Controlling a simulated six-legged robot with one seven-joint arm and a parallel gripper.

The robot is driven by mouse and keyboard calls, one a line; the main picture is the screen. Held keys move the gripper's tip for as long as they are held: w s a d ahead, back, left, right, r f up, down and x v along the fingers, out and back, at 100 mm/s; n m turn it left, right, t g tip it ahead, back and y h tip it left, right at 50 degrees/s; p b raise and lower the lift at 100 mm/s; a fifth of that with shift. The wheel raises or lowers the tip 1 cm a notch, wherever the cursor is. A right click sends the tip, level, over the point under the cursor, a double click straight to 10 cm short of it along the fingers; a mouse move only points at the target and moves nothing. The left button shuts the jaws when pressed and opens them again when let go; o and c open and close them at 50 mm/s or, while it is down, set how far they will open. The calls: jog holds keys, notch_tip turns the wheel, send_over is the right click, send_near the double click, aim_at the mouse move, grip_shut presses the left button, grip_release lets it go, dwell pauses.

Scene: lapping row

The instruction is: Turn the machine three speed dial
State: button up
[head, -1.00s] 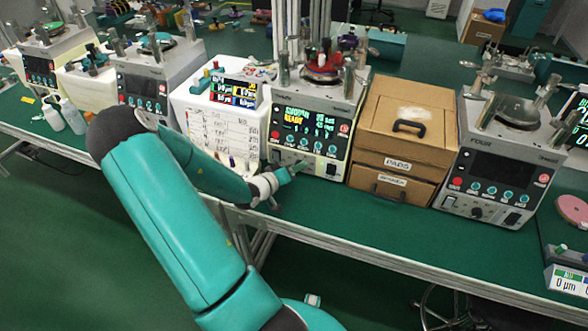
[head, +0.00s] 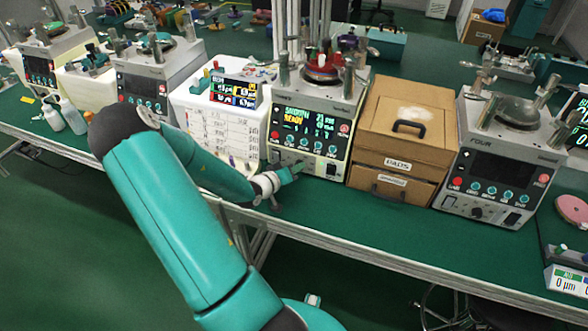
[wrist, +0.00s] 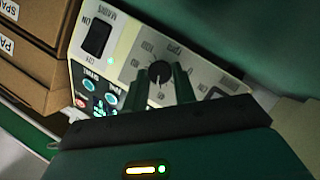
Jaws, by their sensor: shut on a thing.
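Machine three (head: 330,107) stands on the green bench with its display lit, showing green and yellow text. Its black speed dial (wrist: 159,71) shows in the wrist view on the pale lower panel, with printed marks around it. My gripper (wrist: 161,82) is shut on the dial, one finger on each side of it. In the head view my gripper (head: 298,168) reaches the lower left of machine three's front, and it hides the dial there.
A black mains switch (wrist: 96,38) and several teal buttons (wrist: 97,98) sit near the dial. Cardboard drawers (head: 404,130) stand right of machine three, and a white box with a small display (head: 215,120) stands left. Machine four (head: 497,160) is further right.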

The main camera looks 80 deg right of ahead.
jog(key=m+t, duration=0.1)
jog(key=m, duration=0.1)
jog(key=m+t, duration=0.1)
jog(key=shift+s+r+m+t+y, duration=0.15)
jog(key=shift+s+m+t+y, duration=0.15)
jog(key=shift+m+t, duration=0.9)
jog(key=shift+m, duration=0.2)
jog(key=o, duration=1)
jog(key=shift+a+r, duration=0.1)
jog(key=shift+a, duration=0.05)
